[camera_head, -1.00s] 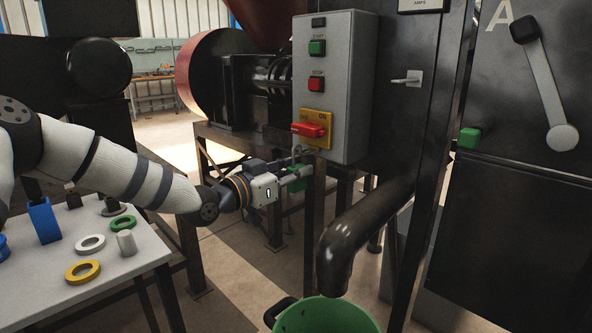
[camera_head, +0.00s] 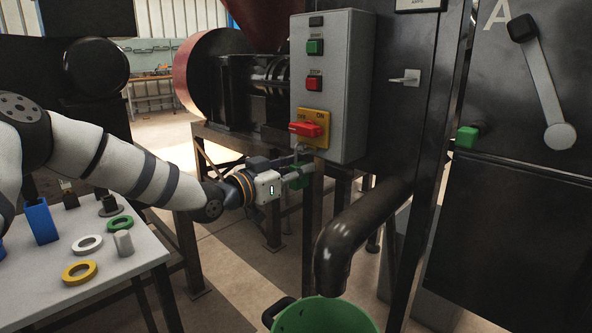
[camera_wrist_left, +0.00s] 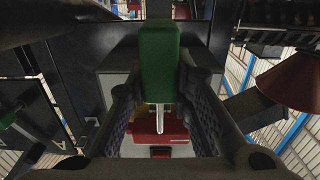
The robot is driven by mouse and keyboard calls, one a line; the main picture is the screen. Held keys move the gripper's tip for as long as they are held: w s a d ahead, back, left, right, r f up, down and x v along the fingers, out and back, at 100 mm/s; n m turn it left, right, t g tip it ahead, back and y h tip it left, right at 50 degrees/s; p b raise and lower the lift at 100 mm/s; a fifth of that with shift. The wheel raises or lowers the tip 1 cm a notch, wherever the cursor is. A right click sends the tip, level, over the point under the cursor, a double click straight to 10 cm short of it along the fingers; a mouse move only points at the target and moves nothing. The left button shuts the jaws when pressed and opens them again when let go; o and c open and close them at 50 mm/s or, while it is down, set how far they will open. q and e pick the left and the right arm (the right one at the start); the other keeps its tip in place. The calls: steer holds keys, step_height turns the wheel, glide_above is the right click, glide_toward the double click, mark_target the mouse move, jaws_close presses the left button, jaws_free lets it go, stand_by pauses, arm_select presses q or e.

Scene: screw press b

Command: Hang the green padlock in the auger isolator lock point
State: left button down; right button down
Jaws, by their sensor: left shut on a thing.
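The green padlock (camera_head: 297,182) is between the fingers of my left gripper (camera_head: 296,174), which is shut on it. It hangs just below the control box, under the isolator. The isolator is a red handle (camera_head: 305,130) on a yellow plate (camera_head: 318,117), low on the grey box. In the left wrist view the padlock's green body (camera_wrist_left: 160,60) is between the dark finger pads, and its silver shackle (camera_wrist_left: 160,118) points toward the red isolator handle (camera_wrist_left: 160,139). The shackle reaches up near the plate's lower edge; I cannot tell whether it passes through the lock point.
The grey control box (camera_head: 345,90) has green and red buttons above the isolator. A dark pipe (camera_head: 345,240) and a green bucket (camera_head: 325,318) are below right. A table (camera_head: 100,265) with coloured rings and a blue holder (camera_head: 41,221) is at left.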

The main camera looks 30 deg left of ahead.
arm_select(q)
steer(key=shift+w, duration=0.1)
steer(key=shift+f, duration=0.65)
steer(key=shift+r, duration=0.15)
stand_by(0.3)
steer(key=c, duration=1.4)
jaws_free()
steer(key=shift+o, duration=0.2)
